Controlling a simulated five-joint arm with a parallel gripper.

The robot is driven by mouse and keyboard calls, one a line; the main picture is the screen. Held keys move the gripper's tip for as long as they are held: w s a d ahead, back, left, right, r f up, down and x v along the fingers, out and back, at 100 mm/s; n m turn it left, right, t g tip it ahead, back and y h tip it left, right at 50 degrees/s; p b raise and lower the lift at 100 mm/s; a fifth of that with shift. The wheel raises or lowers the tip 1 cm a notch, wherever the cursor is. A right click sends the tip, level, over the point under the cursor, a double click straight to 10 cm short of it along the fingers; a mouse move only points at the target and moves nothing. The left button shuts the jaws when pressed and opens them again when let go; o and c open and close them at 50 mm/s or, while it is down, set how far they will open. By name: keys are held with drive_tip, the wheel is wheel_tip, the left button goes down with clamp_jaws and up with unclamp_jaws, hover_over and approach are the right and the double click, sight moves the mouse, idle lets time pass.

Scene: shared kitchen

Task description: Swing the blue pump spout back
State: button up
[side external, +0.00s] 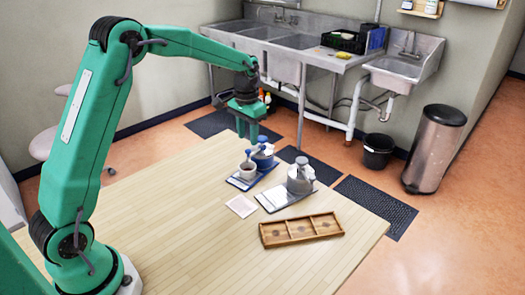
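The blue pump bottle (263,160) stands near the far edge of the wooden table, at the back of a blue-edged tray (237,183). A small greyish cup (248,171) stands at its front left on the same tray. A small blue part (248,153) shows just above the cup; it looks like the pump's spout, but it is too small to be sure. My gripper (247,133) points down just above and behind the cup and bottle. Its two green fingers look apart with nothing visible between them. Whether a fingertip touches the pump cannot be told.
A grey pump bottle (300,182) stands on a grey tray (275,200) to the right. A pale square card (241,206) lies in front. A wooden three-compartment tray (302,241) lies near the front right. The table's left and front areas (190,240) are clear.

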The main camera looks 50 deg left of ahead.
sight(248, 150)
drive_tip(key=shift+f, duration=2.1)
drive_tip(key=shift+c, duration=0.5)
clamp_jaws()
